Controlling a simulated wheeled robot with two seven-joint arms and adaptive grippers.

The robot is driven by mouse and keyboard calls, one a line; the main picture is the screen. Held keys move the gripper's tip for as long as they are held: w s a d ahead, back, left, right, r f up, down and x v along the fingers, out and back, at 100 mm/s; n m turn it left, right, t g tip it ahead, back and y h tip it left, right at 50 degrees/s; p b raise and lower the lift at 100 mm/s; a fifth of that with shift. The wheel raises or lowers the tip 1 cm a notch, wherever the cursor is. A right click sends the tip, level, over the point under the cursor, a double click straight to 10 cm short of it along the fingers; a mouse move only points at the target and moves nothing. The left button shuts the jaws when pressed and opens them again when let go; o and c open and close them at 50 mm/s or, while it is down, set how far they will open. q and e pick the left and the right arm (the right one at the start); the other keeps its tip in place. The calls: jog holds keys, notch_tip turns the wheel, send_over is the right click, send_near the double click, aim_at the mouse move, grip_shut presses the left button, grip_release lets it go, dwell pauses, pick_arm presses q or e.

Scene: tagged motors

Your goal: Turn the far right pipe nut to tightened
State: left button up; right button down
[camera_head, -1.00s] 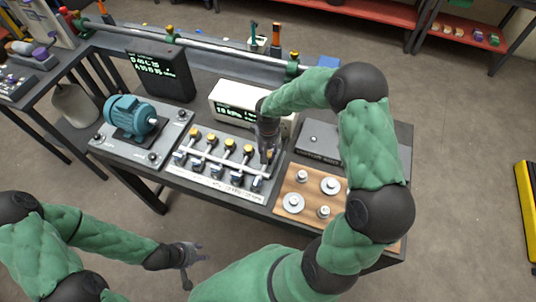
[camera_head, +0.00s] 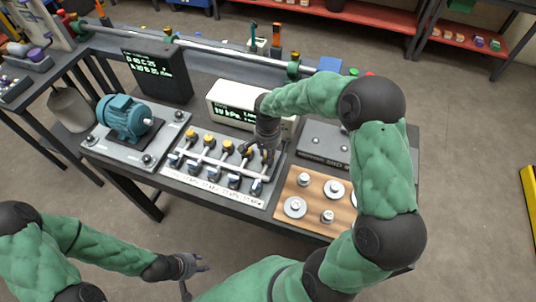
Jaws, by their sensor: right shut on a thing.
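A pipe manifold (camera_head: 216,165) with a row of yellow-topped fittings and dark blocks along its front sits on a grey plate on the bench. My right gripper (camera_head: 266,158) reaches down over its right end. It is shut on the far right pipe nut, which the fingers largely hide. How far the nut is turned cannot be seen. The other yellow tops (camera_head: 209,142) stand free to the left. My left gripper (camera_head: 193,272) is open and empty, low in the view and in front of the bench.
A white gauge box (camera_head: 228,108) with a lit kPa display stands behind the manifold. A blue motor (camera_head: 125,117) is to the left and a dark display box (camera_head: 158,75) behind it. A wooden board (camera_head: 310,215) with metal discs lies to the right, beside a grey case (camera_head: 322,143).

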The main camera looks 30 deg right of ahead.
jog(key=shift+m, duration=0.5)
jog(key=c, duration=0.9)
grip_release()
notch_tip(320, 180, up, 12)
dwell(0.3)
